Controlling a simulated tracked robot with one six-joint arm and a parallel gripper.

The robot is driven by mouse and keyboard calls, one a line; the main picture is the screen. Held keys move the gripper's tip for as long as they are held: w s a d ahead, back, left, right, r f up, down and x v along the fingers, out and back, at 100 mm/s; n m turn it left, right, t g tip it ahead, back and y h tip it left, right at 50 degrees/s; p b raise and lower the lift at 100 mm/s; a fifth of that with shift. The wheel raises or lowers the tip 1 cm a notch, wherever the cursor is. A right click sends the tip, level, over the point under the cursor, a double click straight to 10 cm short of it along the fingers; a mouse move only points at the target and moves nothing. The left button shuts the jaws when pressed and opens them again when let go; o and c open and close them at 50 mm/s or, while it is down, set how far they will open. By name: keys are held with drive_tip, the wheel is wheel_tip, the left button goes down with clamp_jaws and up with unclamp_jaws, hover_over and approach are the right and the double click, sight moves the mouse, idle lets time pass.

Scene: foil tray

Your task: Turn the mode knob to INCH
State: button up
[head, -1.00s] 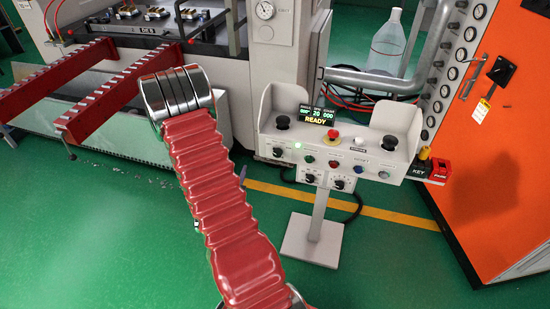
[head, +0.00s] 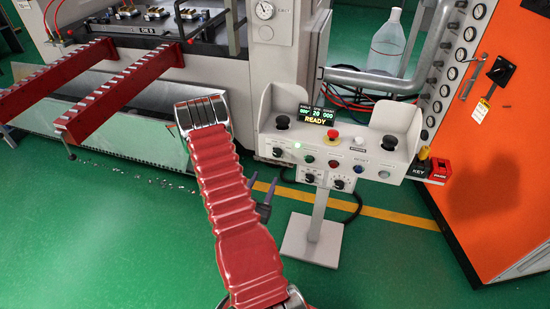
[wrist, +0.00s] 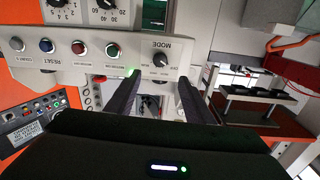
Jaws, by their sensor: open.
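The MODE knob (head: 278,152) is a small black knob at the left end of the grey control console's front. In the wrist view the console appears upside down, and the MODE knob (wrist: 160,60) sits beyond and roughly between my two dark fingers. My gripper (wrist: 157,79) is open and empty, with the knob apart from both fingers as far as I can tell. In the head view my gripper (head: 266,196) shows only partly behind my red arm, below and left of the knob. The knob's pointer direction and the INCH label are too small to read.
The console's front (head: 345,170) also carries green, red and blue buttons, with two more dials on a box below. A red mushroom button (head: 333,132) and a READY display (head: 318,116) are on top. Red rails (head: 105,100) lie left; an orange cabinet (head: 510,130) stands right.

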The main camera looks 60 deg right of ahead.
sight(277, 155)
drive_tip(key=d, duration=0.4)
drive_tip(key=w+d, duration=0.1)
drive_tip(key=d, duration=0.8)
drive_tip(key=shift+w+d, duration=0.2)
drive_tip(key=shift+w, duration=0.1)
drive_tip(key=shift+c, duration=0.3)
drive_tip(key=c, duration=0.9)
drive_tip(key=shift+a, duration=0.15)
drive_tip(key=shift+c, duration=0.4)
drive_tip(key=shift+m, duration=0.5)
drive_tip(key=m, duration=0.2)
drive_tip(key=shift+d+m, duration=0.2)
drive_tip(key=shift+m, duration=0.1)
drive_tip(key=shift+s+m, duration=0.15)
drive_tip(key=shift+m, duration=1.95)
